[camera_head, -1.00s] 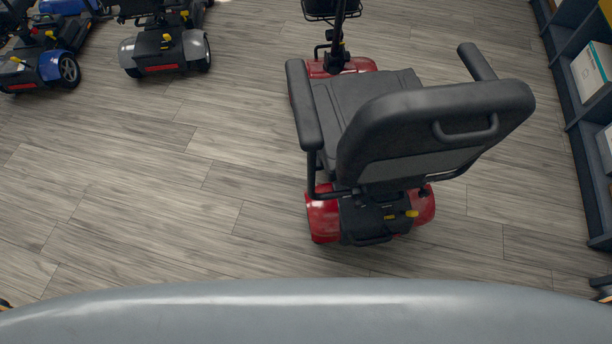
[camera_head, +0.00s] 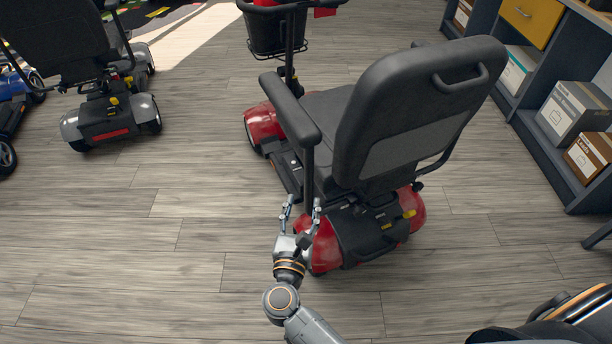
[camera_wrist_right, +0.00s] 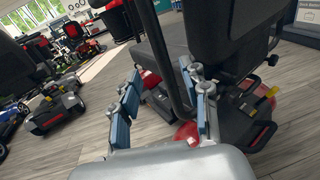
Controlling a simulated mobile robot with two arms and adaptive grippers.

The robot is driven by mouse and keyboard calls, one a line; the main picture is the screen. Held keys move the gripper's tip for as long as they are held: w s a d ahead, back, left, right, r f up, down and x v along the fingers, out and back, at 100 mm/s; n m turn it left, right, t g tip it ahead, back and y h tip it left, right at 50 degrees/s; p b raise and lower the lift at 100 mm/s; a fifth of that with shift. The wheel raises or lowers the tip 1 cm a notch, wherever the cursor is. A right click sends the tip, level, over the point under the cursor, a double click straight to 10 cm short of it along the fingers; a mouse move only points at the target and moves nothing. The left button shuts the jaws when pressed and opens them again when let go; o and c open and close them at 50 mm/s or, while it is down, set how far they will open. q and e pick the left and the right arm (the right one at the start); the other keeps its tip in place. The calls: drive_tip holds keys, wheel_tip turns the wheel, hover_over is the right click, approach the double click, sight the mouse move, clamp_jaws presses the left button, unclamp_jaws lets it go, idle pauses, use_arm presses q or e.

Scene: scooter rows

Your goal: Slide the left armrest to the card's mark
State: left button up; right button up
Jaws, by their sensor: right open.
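The red scooter (camera_head: 388,225) stands in the middle of the head view with its dark seat back (camera_head: 415,105) toward me. Its left armrest (camera_head: 291,108) is a long black pad on the left side of the seat, carried by a dark upright post (camera_head: 308,180). My right gripper (camera_head: 302,204) is open and low beside the scooter's rear left, near the post's lower part. In the right wrist view the post (camera_wrist_right: 160,50) shows between the spread fingers (camera_wrist_right: 162,90); I cannot tell whether they touch it. No card or mark is discernible. My left gripper is not in view.
Another scooter (camera_head: 107,118) stands at the left, with a blue one (camera_head: 12,95) partly beyond the edge. A dark shelf unit (camera_head: 530,130) with boxes (camera_head: 572,110) runs along the right. The wooden floor (camera_head: 130,235) at left and front is clear.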

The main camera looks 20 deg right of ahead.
sight(308, 177)
drive_tip(key=x, duration=1.1)
clamp_jaws()
drive_tip(key=shift+a, duration=0.1)
